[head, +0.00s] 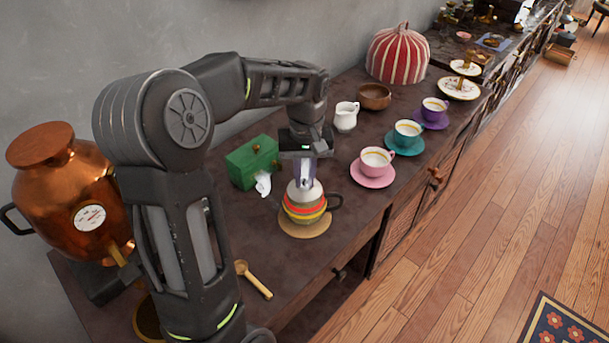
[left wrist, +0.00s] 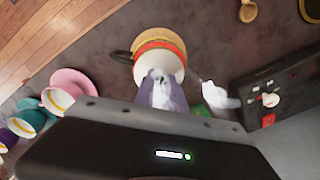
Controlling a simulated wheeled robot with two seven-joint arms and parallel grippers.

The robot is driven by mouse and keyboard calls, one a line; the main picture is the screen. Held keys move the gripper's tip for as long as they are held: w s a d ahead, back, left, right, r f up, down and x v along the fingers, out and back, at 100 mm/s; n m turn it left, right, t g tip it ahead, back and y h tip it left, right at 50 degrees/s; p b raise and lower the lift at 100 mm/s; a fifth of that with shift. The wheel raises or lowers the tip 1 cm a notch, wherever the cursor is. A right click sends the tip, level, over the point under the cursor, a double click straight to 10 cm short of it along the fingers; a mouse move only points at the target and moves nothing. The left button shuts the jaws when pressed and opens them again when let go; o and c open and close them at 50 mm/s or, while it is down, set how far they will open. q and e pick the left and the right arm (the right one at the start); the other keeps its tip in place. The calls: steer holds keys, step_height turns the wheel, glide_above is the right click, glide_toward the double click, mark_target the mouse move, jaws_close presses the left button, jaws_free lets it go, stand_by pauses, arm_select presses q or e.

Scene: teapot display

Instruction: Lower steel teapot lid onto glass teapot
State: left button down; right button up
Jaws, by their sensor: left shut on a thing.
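The teapot (head: 305,212) stands on a round tan mat (head: 307,231), with red, orange and yellow bands and a dark handle on its right. Its top is pale grey; I cannot clearly separate the steel lid from the pot's body there. My left gripper (head: 305,181) points straight down over the middle of the pot, its fingers shut on the lid's top. In the left wrist view the purple-grey fingertips (left wrist: 160,78) meet at the centre of the pale top, with the teapot's bands (left wrist: 160,46) around it. Whether the lid touches the rim is hidden. My right gripper is not visible.
A green box (head: 252,161) with a white tissue stands left of the pot. A pink cup and saucer (head: 372,175) stand to the right, with teal and purple sets behind. A wooden scoop (head: 255,280) lies in front. A copper urn (head: 62,185) is far left.

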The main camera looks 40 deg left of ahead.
arm_select(q)
steer(key=shift+f, duration=0.3)
stand_by(0.5)
steer(key=c, duration=1.3)
jaws_free()
steer(key=shift+o, duration=0.6)
steer(key=o, duration=0.5)
steer(key=shift+c, duration=0.2)
steer(key=shift+r, duration=0.15)
steer(key=shift+r+p, duration=2.65)
steer(key=shift+r, duration=0.75)
